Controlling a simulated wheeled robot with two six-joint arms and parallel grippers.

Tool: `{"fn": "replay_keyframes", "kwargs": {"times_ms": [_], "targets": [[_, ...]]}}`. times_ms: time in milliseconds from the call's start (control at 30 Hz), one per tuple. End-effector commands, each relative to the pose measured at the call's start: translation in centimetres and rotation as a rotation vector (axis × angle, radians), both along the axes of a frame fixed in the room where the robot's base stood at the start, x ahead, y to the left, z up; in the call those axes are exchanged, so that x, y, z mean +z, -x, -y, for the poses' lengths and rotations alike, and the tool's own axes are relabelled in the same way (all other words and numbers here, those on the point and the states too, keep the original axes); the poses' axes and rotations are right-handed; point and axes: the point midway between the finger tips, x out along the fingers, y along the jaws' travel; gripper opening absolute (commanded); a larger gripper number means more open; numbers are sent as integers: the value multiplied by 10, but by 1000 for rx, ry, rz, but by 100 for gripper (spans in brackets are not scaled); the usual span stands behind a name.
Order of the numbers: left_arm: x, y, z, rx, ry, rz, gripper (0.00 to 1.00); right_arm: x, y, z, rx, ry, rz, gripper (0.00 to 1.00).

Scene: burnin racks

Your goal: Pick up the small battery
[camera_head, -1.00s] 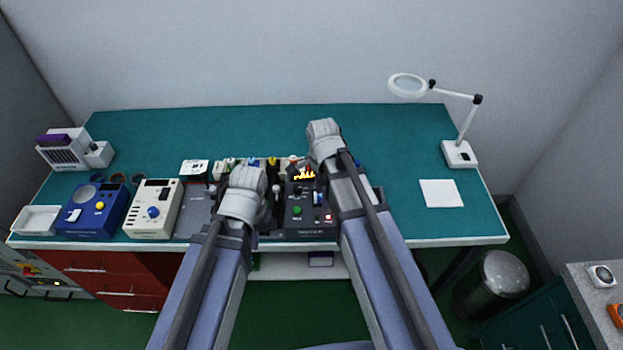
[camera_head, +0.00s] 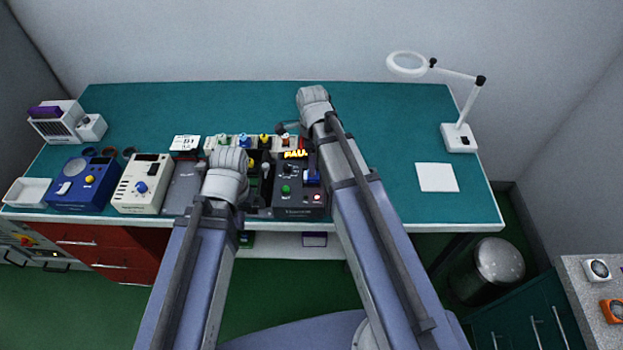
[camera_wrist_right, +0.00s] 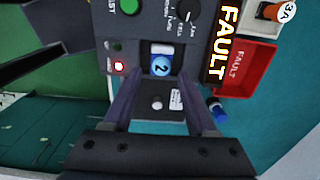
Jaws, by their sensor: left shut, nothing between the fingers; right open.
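A small blue battery marked 2 (camera_wrist_right: 161,65) sits in a slot of the dark tester panel (camera_wrist_right: 146,28). In the head view the tester (camera_head: 297,199) stands near the table's front edge, with a blue patch in its slot. My right gripper (camera_wrist_right: 160,76) is open, its fingers on either side of the battery, with a gap visible; contact cannot be told. In the head view my right arm's wrist (camera_head: 314,97) hides part of the tester's surroundings. My left gripper (camera_head: 228,176) is shut and empty left of the tester, its fingertips largely hidden by the wrist.
Another blue cylinder (camera_wrist_right: 216,112) lies beside the tester, near a red fault tray (camera_wrist_right: 244,68). A cream device (camera_head: 142,183) and a blue device (camera_head: 82,184) stand left. A magnifier lamp (camera_head: 459,137) and white pad (camera_head: 437,177) are right. The table's back is clear.

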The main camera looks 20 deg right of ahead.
Motion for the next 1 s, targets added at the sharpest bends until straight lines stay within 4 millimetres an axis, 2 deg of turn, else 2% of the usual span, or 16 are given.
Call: {"fn": "replay_keyframes", "kwargs": {"times_ms": [167, 533, 833, 867, 1000], "targets": [[-7, 0, 0, 0, 0, 0, 0, -7, -1, 0, 1, 0, 0, 57], [-50, 0, 0, 1, 0, 0, 0, -50, -3, -1, 1, 0, 0, 57], [-51, 0, 0, 2, 0, 0, 0, -51, -3, -1, 1, 0, 0, 57], [-51, 0, 0, 2, 0, 0, 0, -51, -3, -1, 1, 0, 0, 56], [-51, 0, 0, 2, 0, 0, 0, -51, -3, -1, 1, 0, 0, 41]]}}
